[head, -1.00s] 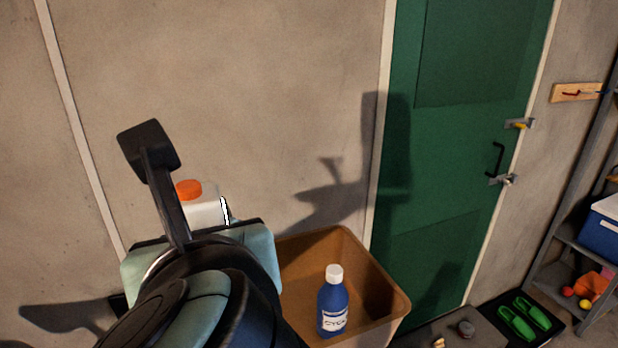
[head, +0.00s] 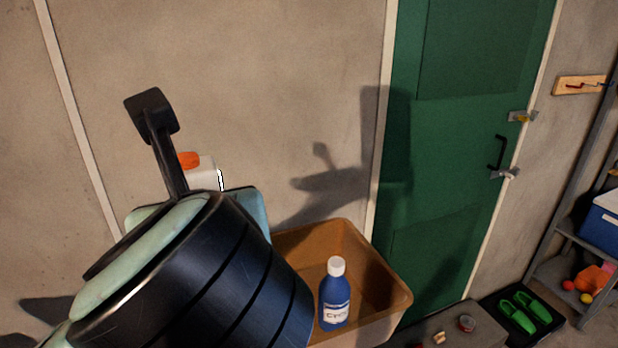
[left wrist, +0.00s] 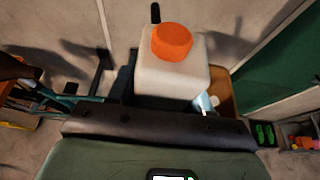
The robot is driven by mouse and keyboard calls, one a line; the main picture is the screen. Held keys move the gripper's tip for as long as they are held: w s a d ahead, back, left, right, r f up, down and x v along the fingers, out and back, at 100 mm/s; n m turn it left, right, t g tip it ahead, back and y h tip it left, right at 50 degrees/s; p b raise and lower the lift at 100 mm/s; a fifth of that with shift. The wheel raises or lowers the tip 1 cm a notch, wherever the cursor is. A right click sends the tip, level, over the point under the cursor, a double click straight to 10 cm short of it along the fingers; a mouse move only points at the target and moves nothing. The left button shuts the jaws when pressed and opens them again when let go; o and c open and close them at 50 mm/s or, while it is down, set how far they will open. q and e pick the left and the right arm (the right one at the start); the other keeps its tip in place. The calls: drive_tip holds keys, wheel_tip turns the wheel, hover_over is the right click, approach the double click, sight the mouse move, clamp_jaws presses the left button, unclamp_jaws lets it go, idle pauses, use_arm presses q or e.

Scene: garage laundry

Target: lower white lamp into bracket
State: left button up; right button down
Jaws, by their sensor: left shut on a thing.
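My left gripper's fingertips are hidden behind its own hand in the head view and behind the hand's dark front edge in the left wrist view. A white jug with an orange cap (head: 201,178) shows just past the hand. In the left wrist view the jug (left wrist: 172,75) stands upright straight ahead of the hand, and it moves along with the hand, so the left gripper is shut on it. The contact itself is hidden. I cannot make out a lamp or a bracket in either view. My right gripper is not in view.
A brown bin (head: 385,262) stands by the wall with a blue bottle (head: 334,305) in it. A green door (head: 450,150) is to the right, with green shoes (head: 525,310) on a dark mat. A grey shelf (head: 565,225) holds a blue cooler (head: 603,225).

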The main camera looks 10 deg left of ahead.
use_arm(q)
drive_tip(key=w+a, duration=0.1)
drive_tip(key=w, duration=0.1)
drive_tip(key=w+a, duration=0.1)
drive_tip(key=w, duration=0.1)
drive_tip(key=w+a, duration=0.1)
drive_tip(key=w, duration=0.1)
drive_tip(key=shift+w+a+f+b, duration=0.1)
drive_tip(key=shift+a+f+b, duration=0.25)
drive_tip(key=shift+f+b, duration=0.05)
drive_tip(key=shift+w+f, duration=0.1)
drive_tip(key=shift+f, duration=0.2)
drive_tip(key=shift+s+f+b, duration=0.3)
drive_tip(key=shift+s+b, duration=0.1)
drive_tip(key=shift+b, duration=0.1)
drive_tip(key=shift+w, duration=0.1)
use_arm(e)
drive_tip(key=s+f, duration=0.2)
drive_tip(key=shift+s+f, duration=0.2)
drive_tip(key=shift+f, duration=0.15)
use_arm(q)
drive_tip(key=shift+w, duration=0.15)
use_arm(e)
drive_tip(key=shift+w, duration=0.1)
use_arm(q)
drive_tip(key=shift+f, duration=0.2)
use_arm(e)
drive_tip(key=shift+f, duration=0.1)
